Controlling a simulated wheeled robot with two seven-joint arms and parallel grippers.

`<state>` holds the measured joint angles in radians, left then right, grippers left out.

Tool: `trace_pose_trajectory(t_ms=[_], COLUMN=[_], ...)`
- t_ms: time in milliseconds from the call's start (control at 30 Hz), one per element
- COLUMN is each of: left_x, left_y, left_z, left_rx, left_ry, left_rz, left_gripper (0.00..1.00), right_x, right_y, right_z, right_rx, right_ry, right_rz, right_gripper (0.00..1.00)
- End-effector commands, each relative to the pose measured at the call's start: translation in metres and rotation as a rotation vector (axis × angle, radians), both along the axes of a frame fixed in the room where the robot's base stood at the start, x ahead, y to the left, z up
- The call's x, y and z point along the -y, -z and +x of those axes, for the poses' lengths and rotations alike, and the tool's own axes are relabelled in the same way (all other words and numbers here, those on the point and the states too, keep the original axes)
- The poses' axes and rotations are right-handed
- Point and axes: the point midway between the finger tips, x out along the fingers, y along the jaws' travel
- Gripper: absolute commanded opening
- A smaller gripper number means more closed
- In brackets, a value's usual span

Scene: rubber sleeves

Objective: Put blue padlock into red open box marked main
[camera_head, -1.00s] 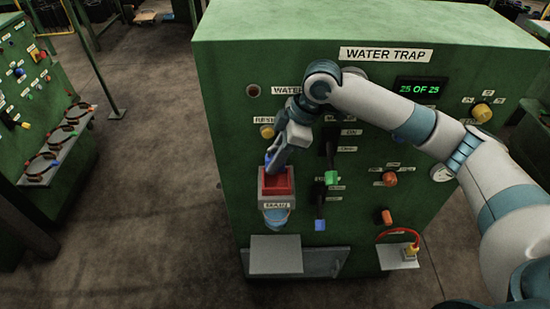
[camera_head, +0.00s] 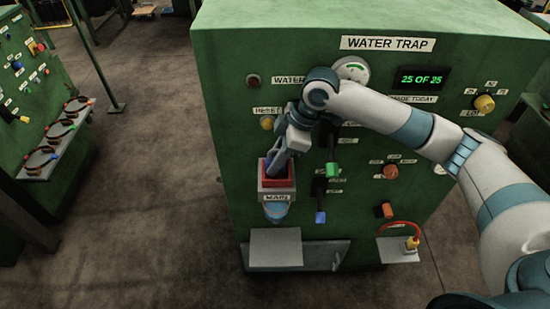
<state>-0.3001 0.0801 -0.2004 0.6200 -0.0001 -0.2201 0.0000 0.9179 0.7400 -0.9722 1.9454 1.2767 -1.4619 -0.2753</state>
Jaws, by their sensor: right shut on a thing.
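The red open box (camera_head: 285,183) is fixed to the front of the green machine, with a grey rim and a label reading MAIN (camera_head: 277,197) below its opening. My right gripper (camera_head: 273,166) points down into the box opening from above and is shut on the blue padlock (camera_head: 267,164). Only a small bit of blue shows beside the fingers; the rest of the padlock is hidden by the gripper and the box wall. My left gripper is not in view.
The green machine (camera_head: 225,140) carries knobs, a blue-tipped lever (camera_head: 320,216), a green-tipped lever (camera_head: 332,168) and orange buttons right of the box. A grey ledge (camera_head: 275,247) juts out below. Open floor lies to the left, before another green panel (camera_head: 55,185).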

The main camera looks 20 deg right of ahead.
Motion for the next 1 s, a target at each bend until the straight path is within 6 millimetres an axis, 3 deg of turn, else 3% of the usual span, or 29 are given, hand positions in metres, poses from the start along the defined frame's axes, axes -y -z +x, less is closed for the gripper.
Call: trace_pose_trajectory(t_ms=[333, 800, 833, 900, 1000], left_x=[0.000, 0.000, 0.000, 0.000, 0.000], left_y=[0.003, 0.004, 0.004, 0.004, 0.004], left_z=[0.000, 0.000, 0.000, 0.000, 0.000], left_rx=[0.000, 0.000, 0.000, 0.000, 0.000], left_ry=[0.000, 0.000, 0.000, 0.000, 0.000], left_rz=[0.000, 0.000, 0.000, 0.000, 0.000], left_gripper=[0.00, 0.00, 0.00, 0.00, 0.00], right_x=[0.000, 0.000, 0.000, 0.000, 0.000], right_y=[0.012, 0.013, 0.013, 0.013, 0.013], right_z=[0.000, 0.000, 0.000, 0.000, 0.000], right_rx=[0.000, 0.000, 0.000, 0.000, 0.000], right_ry=[-0.001, -0.001, -0.001, -0.001, -0.001], right_rz=[0.000, 0.000, 0.000, 0.000, 0.000], right_gripper=[0.00, 0.00, 0.27, 0.42, 0.42])
